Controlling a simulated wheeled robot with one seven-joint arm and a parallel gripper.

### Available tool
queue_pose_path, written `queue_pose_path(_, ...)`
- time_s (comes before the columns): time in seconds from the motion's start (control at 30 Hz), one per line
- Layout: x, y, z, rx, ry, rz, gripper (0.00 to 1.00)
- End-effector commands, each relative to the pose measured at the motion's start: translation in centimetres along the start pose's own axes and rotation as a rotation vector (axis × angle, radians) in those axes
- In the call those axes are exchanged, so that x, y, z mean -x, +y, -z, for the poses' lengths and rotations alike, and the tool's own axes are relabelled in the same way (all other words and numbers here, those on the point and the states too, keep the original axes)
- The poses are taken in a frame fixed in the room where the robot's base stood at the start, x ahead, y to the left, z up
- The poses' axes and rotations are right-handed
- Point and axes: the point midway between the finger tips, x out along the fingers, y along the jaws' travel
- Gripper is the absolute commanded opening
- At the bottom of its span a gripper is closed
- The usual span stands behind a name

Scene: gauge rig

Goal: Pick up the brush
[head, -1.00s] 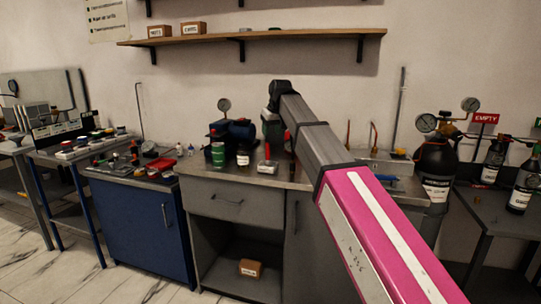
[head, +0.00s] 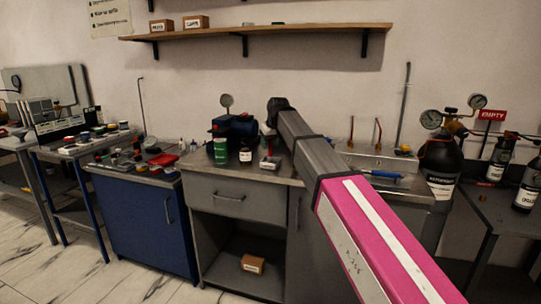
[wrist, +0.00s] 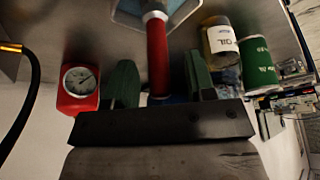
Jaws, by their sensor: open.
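In the wrist view, a red handle with a pale metal collar, which looks like the brush (wrist: 157,55), stands between the two green finger pads of my gripper (wrist: 161,82). The fingers are open, with a gap on each side of the handle. Its far end overlaps a light-edged, blue-grey shape, and I cannot tell whether that is its head or a tray. In the head view, a small red and pale thing (head: 268,162) on the grey bench may be the same brush.
Close by in the wrist view are a red gauge (wrist: 78,85) at left, and an oil jar (wrist: 221,42) and a green can (wrist: 258,62) at right. In the head view, a blue-handled tool (head: 386,174) lies right of my arm and a gas cylinder (head: 440,160) stands further right.

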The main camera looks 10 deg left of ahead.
Motion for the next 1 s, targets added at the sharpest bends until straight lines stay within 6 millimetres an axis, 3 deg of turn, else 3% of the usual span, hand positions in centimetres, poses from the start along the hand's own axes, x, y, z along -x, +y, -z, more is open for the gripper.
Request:
queue_pose_path(0.1, -1.40, 0.02, 0.00, 0.000, -0.002, 0.000, 0.50)
queue_pose_path(0.33, -1.57, 0.01, 0.00, 0.000, 0.000, 0.000, 0.50)
queue_pose_path(0.37, -1.57, 0.01, 0.00, 0.000, 0.000, 0.000, 0.44)
queue_pose_path(0.5, -1.56, 0.01, 0.00, 0.000, 0.000, 0.000, 0.00)
queue_pose_path(1.0, -0.78, 0.03, 0.38, 0.000, 0.000, 0.000, 0.00)
